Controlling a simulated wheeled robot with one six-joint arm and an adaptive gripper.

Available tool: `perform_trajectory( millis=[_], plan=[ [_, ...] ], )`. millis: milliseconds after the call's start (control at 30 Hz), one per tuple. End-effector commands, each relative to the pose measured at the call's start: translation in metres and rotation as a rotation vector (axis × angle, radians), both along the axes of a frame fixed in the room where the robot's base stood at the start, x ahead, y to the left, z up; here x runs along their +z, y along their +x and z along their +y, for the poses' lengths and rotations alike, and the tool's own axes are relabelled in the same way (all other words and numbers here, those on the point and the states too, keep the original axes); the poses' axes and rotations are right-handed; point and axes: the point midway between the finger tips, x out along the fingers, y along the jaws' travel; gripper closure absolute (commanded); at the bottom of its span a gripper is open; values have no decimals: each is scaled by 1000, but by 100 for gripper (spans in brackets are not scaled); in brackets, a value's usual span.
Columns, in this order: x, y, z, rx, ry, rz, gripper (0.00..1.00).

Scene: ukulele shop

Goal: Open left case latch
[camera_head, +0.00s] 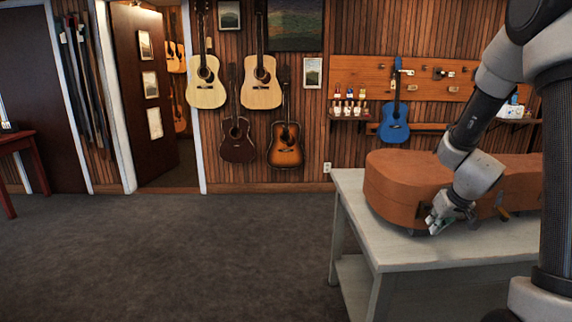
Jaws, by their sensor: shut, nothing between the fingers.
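A brown instrument case (405,180) lies closed on a pale table (352,190) at the right. My gripper (434,226) is shut and empty at the near side of the case, low by its left, rounded end. From this view I cannot tell whether it touches the case. My arm covers part of the case's top and right side.
The table has a lower shelf (355,285), and its top is bare in front of the case. Guitars hang on the wood-panelled back wall, including a blue one (394,122). A red-brown table (20,145) stands at far left. The grey floor (180,255) between is clear.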

Motion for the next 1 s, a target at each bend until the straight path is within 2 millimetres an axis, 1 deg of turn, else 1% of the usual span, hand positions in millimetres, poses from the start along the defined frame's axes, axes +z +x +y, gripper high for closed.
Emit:
perform_trajectory(
  millis=[533, 867, 1000],
  plan=[
    [-12, 0, 0, -2, 0, 0, 100],
    [-12, 0, 0, -1, 0, 0, 100],
    [-6, -4, 0, -1, 0, -2, 100]
  ],
)
